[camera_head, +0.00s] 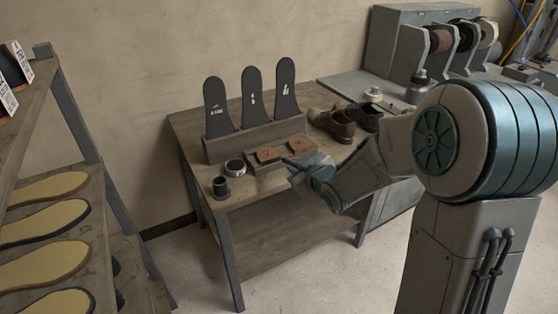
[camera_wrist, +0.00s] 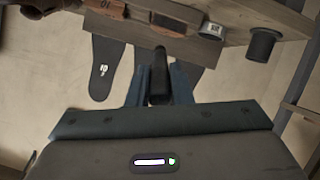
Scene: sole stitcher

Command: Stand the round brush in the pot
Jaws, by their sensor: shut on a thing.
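My gripper (camera_wrist: 159,84) is shut on a dark, slender thing, which I take to be the round brush (camera_wrist: 159,72); it shows between the fingers in the wrist view. In the head view my gripper (camera_head: 305,169) is in front of the bench's front edge, and the brush is hard to make out there. The pot (camera_head: 221,188), a small dark cylinder, stands upright at the left front corner of the bench, to the left of my gripper. It also shows at the upper right of the wrist view (camera_wrist: 263,44), apart from the brush. Its inside is not clear.
A round tin (camera_head: 235,167) stands just behind the pot. Brown blocks (camera_head: 267,155) lie between the tin and my gripper. Black sole shapes (camera_head: 253,97) stand in a wooden rack behind. Brown shoes (camera_head: 333,124) are at the right. A sole shelf (camera_head: 85,120) stands at far left.

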